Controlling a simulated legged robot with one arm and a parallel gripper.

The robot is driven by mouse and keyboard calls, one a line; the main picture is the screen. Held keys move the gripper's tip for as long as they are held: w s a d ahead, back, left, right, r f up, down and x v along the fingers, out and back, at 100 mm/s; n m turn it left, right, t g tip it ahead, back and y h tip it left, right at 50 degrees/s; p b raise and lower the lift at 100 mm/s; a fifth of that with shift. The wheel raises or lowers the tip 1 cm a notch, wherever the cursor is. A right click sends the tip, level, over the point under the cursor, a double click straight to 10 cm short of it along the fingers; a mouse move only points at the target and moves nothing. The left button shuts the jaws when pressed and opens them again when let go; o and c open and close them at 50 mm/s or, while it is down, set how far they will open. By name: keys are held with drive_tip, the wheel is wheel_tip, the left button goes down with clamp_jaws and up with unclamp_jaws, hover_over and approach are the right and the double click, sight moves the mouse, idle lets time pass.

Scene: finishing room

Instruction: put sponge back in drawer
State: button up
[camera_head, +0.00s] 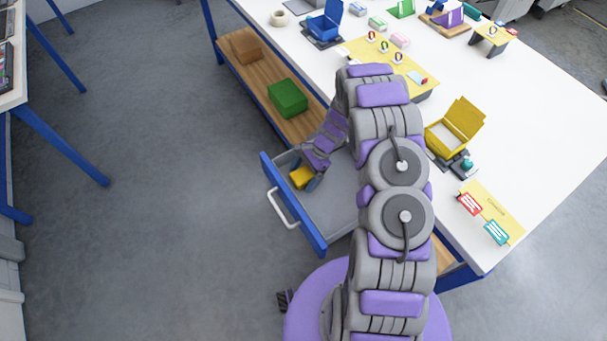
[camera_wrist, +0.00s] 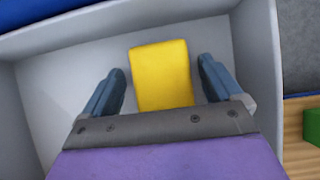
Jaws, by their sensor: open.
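The yellow sponge (camera_head: 302,177) is a small block inside the pulled-out drawer (camera_head: 335,205), near its front left corner. In the wrist view the sponge (camera_wrist: 161,74) lies on the grey drawer floor (camera_wrist: 62,75). My gripper (camera_head: 306,178) reaches down into the drawer at the sponge. In the wrist view my gripper (camera_wrist: 162,82) is open, with one finger on each side of the sponge and a visible gap to each. The drawer has a blue front and a white handle (camera_head: 282,209). My arm hides the drawer's right part.
A wooden shelf (camera_head: 262,80) under the white table (camera_head: 545,120) holds a green box (camera_head: 288,97) and a brown box (camera_head: 246,46). A yellow open box (camera_head: 455,127) and several small items stand on the table. The grey floor left of the drawer is clear.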

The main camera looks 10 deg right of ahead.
drive_tip(key=shift+a, duration=0.1)
drive_tip(key=shift+w+r, duration=0.1)
drive_tip(key=shift+r, duration=0.15)
drive_tip(key=p+v, duration=0.3)
drive_tip(key=v, duration=0.9)
drive_tip(key=s+a+r+n+h, duration=0.25)
drive_tip(key=s+r+n, duration=0.2)
drive_tip(key=r, duration=0.85)
drive_tip(key=s+a+r+n+h, duration=0.1)
drive_tip(key=s+a+r+n, duration=0.15)
drive_tip(key=s+r, duration=0.65)
drive_tip(key=s+a+r+n+h, duration=0.1)
drive_tip(key=s+r+n, duration=0.4)
drive_tip(key=s, duration=0.6)
drive_tip(key=s+r+n+h, duration=0.1)
drive_tip(key=s+r+n, duration=0.1)
drive_tip(key=s, duration=0.9)
drive_tip(key=shift+s+d+r+h, duration=0.2)
drive_tip(key=shift+s+r+h, duration=0.15)
drive_tip(key=shift+r, duration=0.15)
